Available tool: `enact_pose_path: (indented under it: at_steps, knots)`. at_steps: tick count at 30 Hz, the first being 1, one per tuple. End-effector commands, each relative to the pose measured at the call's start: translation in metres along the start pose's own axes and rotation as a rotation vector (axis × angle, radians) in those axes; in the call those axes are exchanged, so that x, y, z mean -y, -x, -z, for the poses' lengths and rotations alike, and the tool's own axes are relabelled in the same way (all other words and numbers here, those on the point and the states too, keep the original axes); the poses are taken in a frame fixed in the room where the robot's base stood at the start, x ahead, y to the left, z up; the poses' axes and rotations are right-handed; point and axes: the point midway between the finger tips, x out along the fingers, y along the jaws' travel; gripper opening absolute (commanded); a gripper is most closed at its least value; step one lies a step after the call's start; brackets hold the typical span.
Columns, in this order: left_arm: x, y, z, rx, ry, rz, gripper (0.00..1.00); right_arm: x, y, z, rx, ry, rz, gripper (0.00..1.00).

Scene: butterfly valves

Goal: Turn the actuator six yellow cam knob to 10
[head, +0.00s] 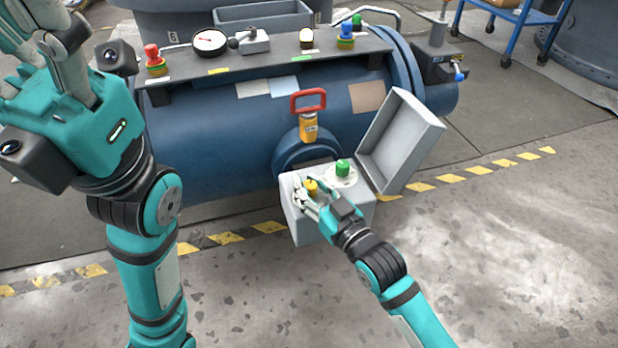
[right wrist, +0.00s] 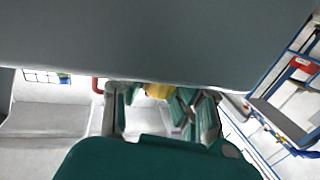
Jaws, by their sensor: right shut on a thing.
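The yellow cam knob (head: 311,187) sits on top of a grey actuator box (head: 318,232) in front of the blue tank. It also shows at the top middle of the right wrist view (right wrist: 158,90). My right gripper (head: 306,192) is at the knob, shut on it; its fingers hide part of the knob. Any numbers around the knob are too small or hidden to read. A green knob (head: 343,168) stands beside it on a pale round plate. My left gripper (head: 50,75) is raised at the upper left, away from the box; whether its fingers are open is unclear.
The box's grey lid (head: 400,140) stands tilted open to the right. A red handle (head: 308,100) on a yellow stem rises behind the box. A dark shelf on the blue tank (head: 210,130) holds a gauge (head: 209,41) and coloured knobs.

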Motion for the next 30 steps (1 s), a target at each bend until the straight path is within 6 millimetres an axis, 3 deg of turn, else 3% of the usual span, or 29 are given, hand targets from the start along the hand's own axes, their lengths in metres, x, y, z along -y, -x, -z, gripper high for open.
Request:
enact_pose_path:
  at_steps: [8, 9, 16, 25, 30]
  knots:
    - [0.000, 0.001, 0.000, 0.000, 0.000, 0.000, 0.51, 0.000, 0.001, -0.001, 0.001, 0.003, -0.002, 0.00]
    - [0.000, 0.001, 0.000, 0.000, 0.000, 0.000, 0.51, 0.000, 0.001, -0.001, 0.001, 0.003, -0.002, 0.23]
    - [0.000, 0.001, 0.000, 0.000, 0.001, 0.000, 0.51, 0.000, 0.001, -0.001, 0.001, 0.002, -0.001, 0.51]
    - [0.000, 0.001, 0.000, 0.000, 0.000, 0.000, 0.51, 0.000, 0.003, -0.001, 0.001, 0.002, -0.002, 0.51]
    - [0.000, 0.001, 0.000, 0.000, 0.000, 0.000, 0.51, 0.000, 0.024, -0.002, 0.003, 0.003, -0.002, 0.51]
